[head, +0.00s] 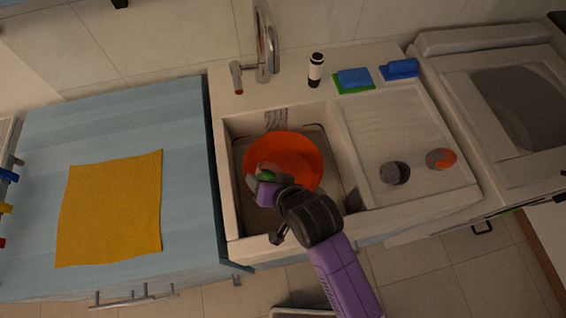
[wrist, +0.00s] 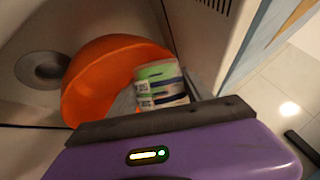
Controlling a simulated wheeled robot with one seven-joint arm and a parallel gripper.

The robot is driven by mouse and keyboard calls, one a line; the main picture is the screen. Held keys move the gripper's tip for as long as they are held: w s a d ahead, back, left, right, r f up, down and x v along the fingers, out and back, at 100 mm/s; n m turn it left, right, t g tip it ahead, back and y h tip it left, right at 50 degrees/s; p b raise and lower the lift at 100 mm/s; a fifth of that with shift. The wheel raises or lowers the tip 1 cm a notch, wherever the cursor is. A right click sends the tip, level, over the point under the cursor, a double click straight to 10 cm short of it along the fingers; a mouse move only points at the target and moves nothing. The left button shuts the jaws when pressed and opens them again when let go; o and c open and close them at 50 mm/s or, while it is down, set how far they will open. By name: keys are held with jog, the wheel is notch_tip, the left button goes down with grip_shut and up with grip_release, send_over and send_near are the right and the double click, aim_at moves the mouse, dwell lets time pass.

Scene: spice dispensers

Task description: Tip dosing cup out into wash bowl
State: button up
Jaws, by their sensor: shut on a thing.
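The orange wash bowl (head: 300,157) sits in the sink basin; it also shows in the wrist view (wrist: 98,72). My gripper (head: 266,180) is over the bowl's near left part. It is shut on a small green and white cup, seemingly the dosing cup (wrist: 160,80). In the head view only a bit of its green (head: 268,177) shows between the jaws. In the wrist view the cup overlaps the bowl's right side. Its lower part is hidden by the gripper, and I cannot see its contents or tell its exact tilt.
The faucet (head: 264,45) stands behind the sink, beside a dark bottle with a white band (head: 316,70) and blue sponges (head: 354,77). A dark round item (head: 394,173) and an orange-grey one (head: 440,158) lie on the drainboard. A yellow cloth (head: 110,208) covers part of the left counter.

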aim_at(272, 174)
jog(key=shift+w+r+m+g+y+p, duration=0.15)
jog(key=shift+r+m+g+y+p, duration=0.4)
jog(key=shift+g, duration=0.45)
dwell(0.8)
jog(key=shift+d+f+m+g+y+b, duration=0.1)
jog(key=shift+f+m+g+y+b, duration=0.2)
jog(key=shift+g+b, duration=0.45)
dwell(0.4)
jog(key=shift+w+r+m+g+y, duration=0.1)
jog(key=shift+r+m+g+y, duration=0.15)
jog(key=shift+r+g+y, duration=0.15)
dwell(1.1)
jog(key=shift+w+d+f+m+g+y, duration=0.2)
jog(key=shift+w+d+g+y, duration=0.05)
jog(key=shift+w+g, duration=0.2)
jog(key=shift+w+d+f+m+g+y, duration=0.2)
jog(key=shift+w+d+g, duration=0.1)
jog(key=shift+w, duration=0.1)
dwell(0.5)
jog(key=shift+w+d+r+m+g+y+p, duration=0.1)
jog(key=shift+w+r+m+g+y+p, duration=0.25)
jog(key=shift+g+p, duration=0.55)
dwell(1.0)
jog(key=shift+s+a+f+t+b, duration=0.2)
jog(key=shift+s+f+t+b, duration=0.35)
jog(key=shift+t+b, duration=0.35)
jog(key=shift+s+a+r+n+t+h, duration=0.3)
jog(key=shift+r+n+t+h, duration=0.1)
jog(key=shift+n+h, duration=0.2)
